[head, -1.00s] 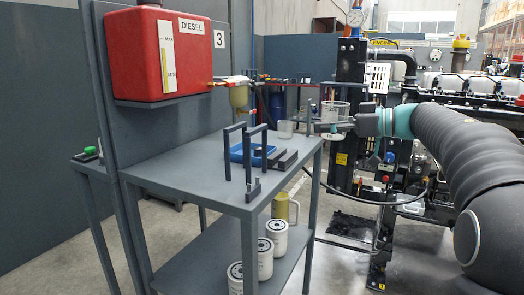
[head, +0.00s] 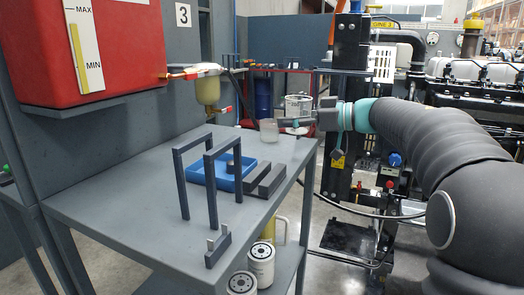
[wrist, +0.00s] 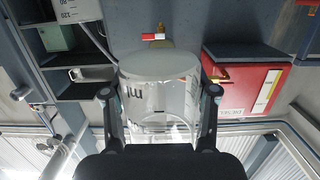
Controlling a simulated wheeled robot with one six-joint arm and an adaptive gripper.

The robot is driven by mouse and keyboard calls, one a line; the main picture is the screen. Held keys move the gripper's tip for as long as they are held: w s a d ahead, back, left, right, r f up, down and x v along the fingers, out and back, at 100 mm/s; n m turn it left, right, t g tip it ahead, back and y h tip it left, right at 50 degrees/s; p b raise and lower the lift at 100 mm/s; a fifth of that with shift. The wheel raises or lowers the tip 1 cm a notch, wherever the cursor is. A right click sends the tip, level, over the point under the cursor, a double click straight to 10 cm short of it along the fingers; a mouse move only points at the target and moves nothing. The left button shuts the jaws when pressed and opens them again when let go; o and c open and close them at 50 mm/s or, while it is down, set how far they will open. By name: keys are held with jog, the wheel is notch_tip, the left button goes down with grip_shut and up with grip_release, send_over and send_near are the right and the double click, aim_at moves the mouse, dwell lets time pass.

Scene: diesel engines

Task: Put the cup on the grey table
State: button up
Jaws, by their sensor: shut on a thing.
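My gripper (head: 297,123) is shut on a clear, marked cup (head: 299,104). In the wrist view the two fingers (wrist: 160,98) press on either side of the cup (wrist: 158,72). The grey table (head: 115,190) stands at left centre in the head view. The held cup shows beyond the table's far right corner; its exact height over the top is hard to tell.
A blue tray (head: 200,178), dark blocks (head: 264,180) and two upright dark frames (head: 210,180) take up the table's middle. A red diesel tank (head: 90,45) hangs at left. White filters (head: 261,262) stand on the lower shelf. The table's near left is clear.

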send_over(266, 159)
notch_tip(266, 159, down, 4)
jog(key=shift+r+b, duration=0.1)
jog(key=shift+b, duration=0.25)
jog(key=shift+f+b, duration=0.4)
jog(key=shift+f, duration=1.6)
jog(key=o, duration=1.4)
jog(key=shift+f, duration=0.15)
jog(key=v, duration=1.2)
